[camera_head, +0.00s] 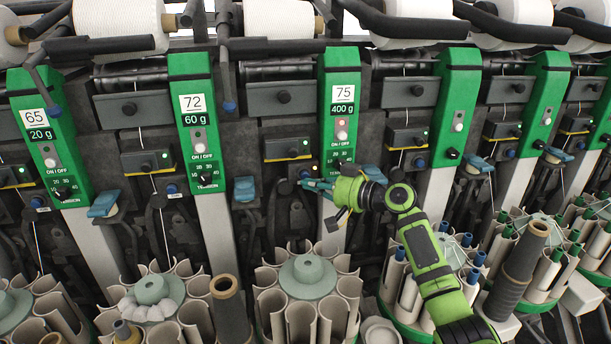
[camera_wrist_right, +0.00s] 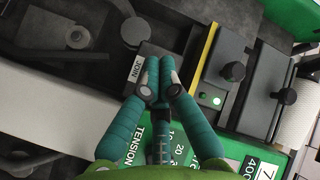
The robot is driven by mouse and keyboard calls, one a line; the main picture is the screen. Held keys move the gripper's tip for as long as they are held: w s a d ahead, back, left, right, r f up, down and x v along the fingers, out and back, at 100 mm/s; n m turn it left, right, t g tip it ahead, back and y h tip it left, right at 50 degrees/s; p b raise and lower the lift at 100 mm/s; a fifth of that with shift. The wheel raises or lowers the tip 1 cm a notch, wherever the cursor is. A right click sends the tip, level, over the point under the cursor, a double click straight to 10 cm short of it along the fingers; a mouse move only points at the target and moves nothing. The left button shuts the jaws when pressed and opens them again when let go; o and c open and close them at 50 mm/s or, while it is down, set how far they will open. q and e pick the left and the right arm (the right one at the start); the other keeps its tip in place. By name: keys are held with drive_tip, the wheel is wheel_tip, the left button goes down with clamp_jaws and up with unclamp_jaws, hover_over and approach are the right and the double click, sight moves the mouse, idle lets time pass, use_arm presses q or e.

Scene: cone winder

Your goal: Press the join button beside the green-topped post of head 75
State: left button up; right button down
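The green-topped post (camera_head: 340,110) of head 75 carries a "75" and "400 g" label and stands in the middle of the head view. My right gripper (camera_head: 309,184) is at the left side of this post, low down, with its fingers pointing left. In the right wrist view my right gripper (camera_wrist_right: 158,66) has its teal fingers together, with nothing seen between them. Its tips are right beside the JOIN label (camera_wrist_right: 135,70). The join button's face is hidden by the fingertips there; I cannot tell whether they touch it. My left gripper is not in view.
The grey box with a green light (camera_head: 291,148) is just above my right gripper. A teal-blue lever (camera_head: 244,189) is to its left. A round magazine of cream tubes (camera_head: 307,275) stands below. Posts 72 (camera_head: 192,105) and 65 (camera_head: 40,125) stand to the left.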

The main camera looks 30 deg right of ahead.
drive_tip(key=shift+s, duration=0.15)
drive_tip(key=shift+s+a+p, duration=0.2)
drive_tip(key=shift+s+p, duration=0.15)
drive_tip(key=shift+s, duration=0.45)
drive_tip(key=shift+s+a+p, duration=0.25)
drive_tip(key=shift+s+p, duration=0.1)
drive_tip(key=shift+s, duration=0.5)
drive_tip(key=shift+s+a+p, duration=0.2)
drive_tip(key=shift+s+p, duration=0.15)
drive_tip(key=shift+s, duration=0.45)
